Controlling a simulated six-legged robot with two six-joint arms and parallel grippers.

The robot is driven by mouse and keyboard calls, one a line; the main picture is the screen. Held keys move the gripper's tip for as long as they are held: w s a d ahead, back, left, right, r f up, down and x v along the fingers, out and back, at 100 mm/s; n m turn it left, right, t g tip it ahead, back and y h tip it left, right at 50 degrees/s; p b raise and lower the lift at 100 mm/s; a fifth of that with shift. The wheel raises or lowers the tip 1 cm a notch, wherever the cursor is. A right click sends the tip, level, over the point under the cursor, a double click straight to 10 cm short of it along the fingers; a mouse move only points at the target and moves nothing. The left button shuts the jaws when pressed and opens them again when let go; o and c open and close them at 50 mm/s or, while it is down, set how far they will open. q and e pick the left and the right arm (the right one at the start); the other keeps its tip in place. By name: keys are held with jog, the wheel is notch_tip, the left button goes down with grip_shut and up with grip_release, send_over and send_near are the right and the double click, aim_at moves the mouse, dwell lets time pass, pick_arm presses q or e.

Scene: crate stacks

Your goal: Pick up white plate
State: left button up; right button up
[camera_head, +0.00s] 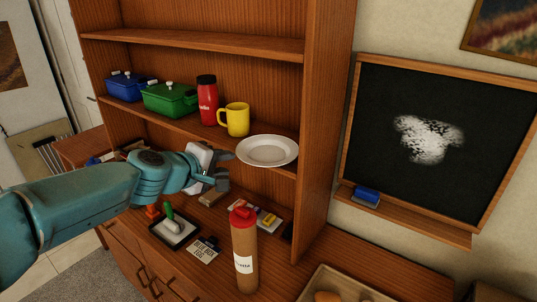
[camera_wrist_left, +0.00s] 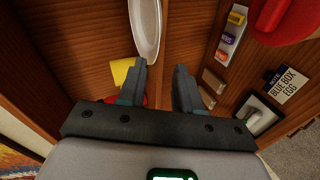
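The white plate (camera_head: 267,150) lies flat at the right end of the middle shelf, its front rim reaching the shelf edge. In the left wrist view the plate (camera_wrist_left: 145,25) appears edge-on at the top, beyond my fingertips. My left gripper (camera_head: 226,168) is just left of the plate at about shelf height. Its two fingers (camera_wrist_left: 160,78) are apart with nothing between them, and they do not touch the plate. My right gripper is in neither view.
A yellow mug (camera_head: 235,119) stands just left of the plate, with a red bottle (camera_head: 207,100), green box (camera_head: 170,99) and blue box (camera_head: 131,87) further left. Below, a tall bottle with a red cap (camera_head: 244,255) stands on the desk. The cabinet's side panel (camera_head: 318,110) borders the right.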

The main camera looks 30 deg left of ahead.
aim_at(242, 158)
pick_arm(q)
jog(key=x, duration=0.7)
jog(key=shift+r, duration=0.2)
jog(key=shift+w, duration=0.15)
grip_shut()
